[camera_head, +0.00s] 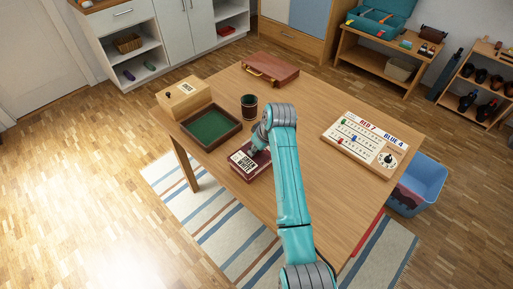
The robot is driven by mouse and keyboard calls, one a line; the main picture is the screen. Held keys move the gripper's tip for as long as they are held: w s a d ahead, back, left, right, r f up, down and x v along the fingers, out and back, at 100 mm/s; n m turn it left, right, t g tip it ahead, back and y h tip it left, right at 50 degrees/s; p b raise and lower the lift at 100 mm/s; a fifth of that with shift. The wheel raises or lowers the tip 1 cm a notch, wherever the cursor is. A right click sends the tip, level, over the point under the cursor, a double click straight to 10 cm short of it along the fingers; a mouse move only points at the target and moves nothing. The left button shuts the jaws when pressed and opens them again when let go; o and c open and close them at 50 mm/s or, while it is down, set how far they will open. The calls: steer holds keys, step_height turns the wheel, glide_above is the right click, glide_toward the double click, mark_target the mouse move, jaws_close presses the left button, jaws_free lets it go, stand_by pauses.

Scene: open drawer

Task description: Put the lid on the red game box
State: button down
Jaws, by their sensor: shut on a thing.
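The dark red game box (236,172) is at the near left edge of the table. Its flat top with a pale printed label, which looks like the lid (242,161), faces up. My gripper (257,152) reaches down from my teal arm onto the far right part of this lid and is shut on it. The fingertips are small and partly hidden by my wrist. I cannot tell whether the lid rests on the box or is held slightly above it.
On the wooden table (310,95) are a green-lined tray (237,128), a dark cup (249,112), a wooden box (174,105), a reddish-brown case (270,69) and a scoreboard (350,150). A blue bin (430,175) stands beside the table. The table's middle is clear.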

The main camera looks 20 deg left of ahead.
steer(key=c, duration=0.8)
jaws_free()
steer(key=shift+r, duration=0.1)
steer(key=v, duration=1.1)
steer(key=shift+d+r, duration=0.15)
steer(key=shift+r, duration=0.25)
